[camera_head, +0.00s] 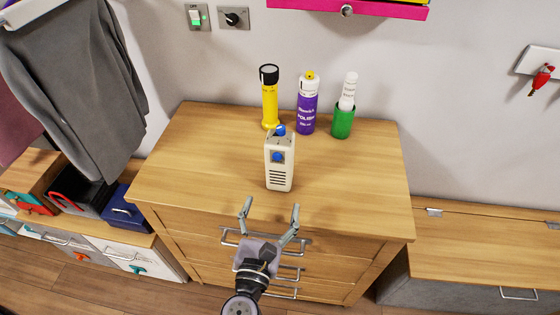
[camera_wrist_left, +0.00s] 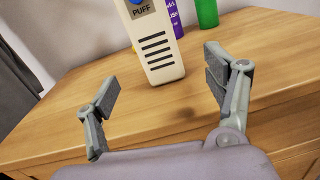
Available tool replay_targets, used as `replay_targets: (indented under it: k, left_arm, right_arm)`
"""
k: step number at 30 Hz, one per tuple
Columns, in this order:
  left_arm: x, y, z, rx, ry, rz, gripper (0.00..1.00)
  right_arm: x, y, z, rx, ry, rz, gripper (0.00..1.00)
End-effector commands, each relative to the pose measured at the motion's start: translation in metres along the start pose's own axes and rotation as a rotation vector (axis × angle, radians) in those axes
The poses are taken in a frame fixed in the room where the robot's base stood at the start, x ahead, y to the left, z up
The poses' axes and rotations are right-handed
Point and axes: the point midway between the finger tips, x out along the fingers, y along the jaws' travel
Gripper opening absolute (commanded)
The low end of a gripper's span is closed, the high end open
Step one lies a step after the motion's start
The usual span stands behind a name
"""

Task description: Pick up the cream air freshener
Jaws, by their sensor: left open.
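The cream air freshener (camera_head: 279,171) stands upright on the wooden dresser top (camera_head: 210,160), near its middle. It has a blue round button and dark slots on its front. In the left wrist view the air freshener (camera_wrist_left: 156,46) is straight ahead, beyond the fingertips, with its top cut off. My left gripper (camera_head: 270,208) is open and empty in front of the dresser's front edge, short of the air freshener and apart from it. Its fingers (camera_wrist_left: 160,82) spread on either side of the air freshener's line in the left wrist view. My right gripper is not in view.
Behind the air freshener stand a yellow flashlight (camera_head: 269,104), a purple polish can (camera_head: 306,112) and a green cup holding a white tube (camera_head: 343,122). A pink shelf (camera_head: 350,10) hangs above. Dresser top is clear at both sides. Grey clothing (camera_head: 75,85) hangs at left.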

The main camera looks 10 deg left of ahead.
Motion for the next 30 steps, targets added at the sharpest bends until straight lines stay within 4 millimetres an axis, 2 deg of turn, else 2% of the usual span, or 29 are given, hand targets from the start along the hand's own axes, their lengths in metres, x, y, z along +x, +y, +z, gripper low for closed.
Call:
replay_targets:
  k: [6,12,20,30]
  left_arm:
    - [0.021,0.009,0.006,-0.103,-0.003,0.032,0.77]
    - [0.057,0.009,0.006,-0.099,-0.003,0.030,0.77]
    - [0.077,0.008,0.004,-0.096,-0.001,0.029,0.77]
    - [0.121,0.006,0.001,-0.095,-0.001,0.029,0.77]
  right_arm:
    - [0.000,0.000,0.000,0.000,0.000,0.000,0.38]
    - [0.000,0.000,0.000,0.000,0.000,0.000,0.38]
    - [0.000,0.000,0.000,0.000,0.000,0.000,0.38]
    - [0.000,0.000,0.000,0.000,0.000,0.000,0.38]
